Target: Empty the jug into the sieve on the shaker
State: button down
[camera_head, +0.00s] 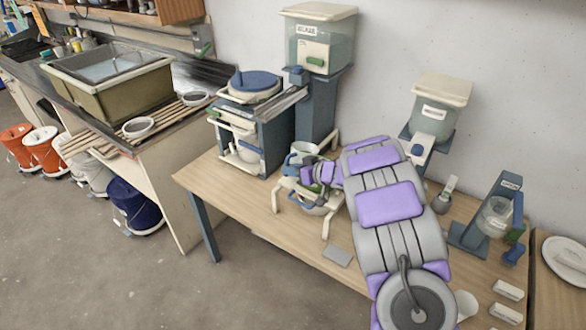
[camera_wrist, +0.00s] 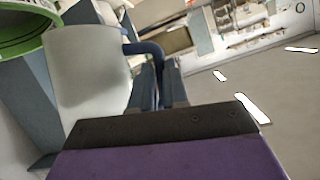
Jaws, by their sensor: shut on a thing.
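The jug is a pale cylinder with a blue handle; its wall fills the left middle of the wrist view (camera_wrist: 88,75). My gripper (camera_wrist: 158,85) is shut on the blue handle. In the head view the jug (camera_head: 301,149) is small, just beyond my gripper (camera_head: 318,168) and above the shaker. The shaker (camera_head: 327,228) is a cream-legged stand on the wooden table, with a round bowl-like part low in its middle. My arm and gripper hide much of its top, so I cannot make out the sieve clearly. The jug's contents are hidden.
A blue-grey cabinet (camera_head: 274,139) and a tall dispenser (camera_head: 325,45) stand behind the shaker. A smaller dispenser (camera_head: 437,110) and a blue stand (camera_head: 487,220) are to the right. A green-rimmed round thing (camera_wrist: 25,32) is close beside the jug. The table (camera_head: 245,205) is bare at front left.

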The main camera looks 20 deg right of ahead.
jog(key=shift+r+m+y+p, duration=0.4)
jog(key=shift+r+m+p, duration=0.35)
jog(key=shift+p, duration=0.5)
jog(key=p, duration=0.3)
jog(key=shift+d, duration=0.1)
jog(key=shift+w+f+m, duration=0.1)
jog(key=shift+m, duration=0.15)
jog(key=p, duration=0.4)
jog(key=shift+r, duration=0.25)
